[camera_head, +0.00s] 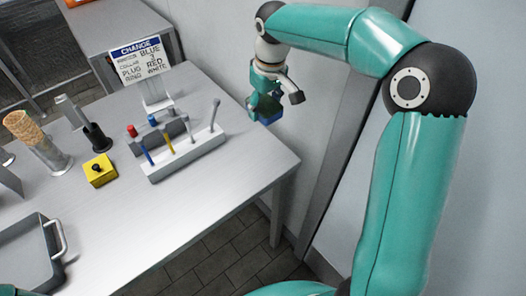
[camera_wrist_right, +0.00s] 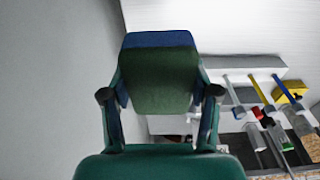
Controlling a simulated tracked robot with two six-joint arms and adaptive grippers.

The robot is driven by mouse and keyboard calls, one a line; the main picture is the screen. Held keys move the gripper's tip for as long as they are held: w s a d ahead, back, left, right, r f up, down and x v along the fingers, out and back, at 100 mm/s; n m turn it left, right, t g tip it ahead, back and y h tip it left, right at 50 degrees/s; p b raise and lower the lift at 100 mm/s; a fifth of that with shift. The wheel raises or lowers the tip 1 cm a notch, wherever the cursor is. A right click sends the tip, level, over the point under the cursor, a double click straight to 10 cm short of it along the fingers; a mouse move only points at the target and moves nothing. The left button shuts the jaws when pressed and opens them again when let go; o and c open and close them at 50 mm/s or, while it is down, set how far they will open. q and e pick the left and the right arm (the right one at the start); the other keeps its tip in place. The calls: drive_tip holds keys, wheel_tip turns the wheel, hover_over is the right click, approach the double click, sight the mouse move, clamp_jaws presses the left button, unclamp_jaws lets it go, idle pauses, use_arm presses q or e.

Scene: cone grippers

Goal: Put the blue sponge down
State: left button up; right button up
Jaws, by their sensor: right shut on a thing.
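The blue sponge (camera_head: 269,117) is held in my right gripper (camera_head: 264,104) near the far right edge of the table in the head view. In the right wrist view the sponge (camera_wrist_right: 160,75) has a dark green face and a blue strip along its top. The two fingers of my right gripper (camera_wrist_right: 160,97) press on its left and right sides. My left gripper is not in view.
The grey table (camera_head: 200,215) has bare room at its front right. A white rack (camera_head: 185,153) holds several coloured sticks. A yellow box (camera_head: 99,170), a sign (camera_head: 140,60), a cone (camera_head: 25,130) and a grey tray (camera_head: 30,250) stand further left. A wall rises behind the table's right edge.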

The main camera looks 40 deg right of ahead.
sight(264, 154)
wheel_tip(264, 154, down, 17)
drive_tip(key=shift+f, duration=0.1)
idle(0.3)
drive_tip(key=o, duration=1.2)
drive_tip(key=r, duration=0.4)
drive_tip(key=s+r, duration=0.1)
drive_tip(key=r, duration=0.7)
drive_tip(key=shift+s, duration=0.2)
